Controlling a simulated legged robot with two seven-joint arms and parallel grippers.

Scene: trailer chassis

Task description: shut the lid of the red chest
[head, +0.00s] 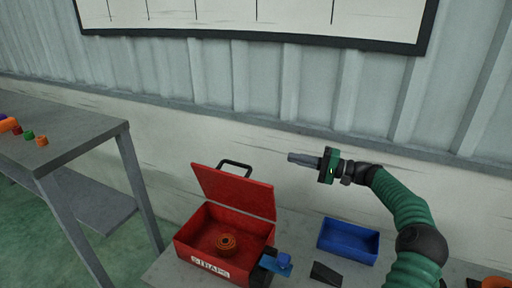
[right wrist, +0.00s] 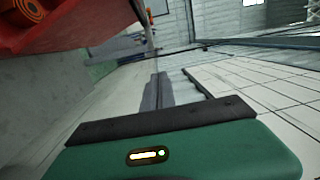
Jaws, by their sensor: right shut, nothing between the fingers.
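The red chest (head: 183,243) stands on the grey bench at the lower middle of the head view, with a white label on its front. Its lid (head: 235,190) is open, raised and tilted at the back, with a black handle (head: 235,164) on its far side. An orange coiled item (head: 228,243) lies inside. My right gripper (head: 290,157) is shut and empty, pointing left, above and right of the lid's upper right corner, apart from it. In the right wrist view, its shut fingers (right wrist: 155,92) show, with red chest surface (right wrist: 75,30) at top left. My left gripper is not in view.
A blue tray (head: 348,253) sits on the bench right of the chest. A corrugated wall stands behind. A grey table (head: 85,125) with small coloured pieces stands at left.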

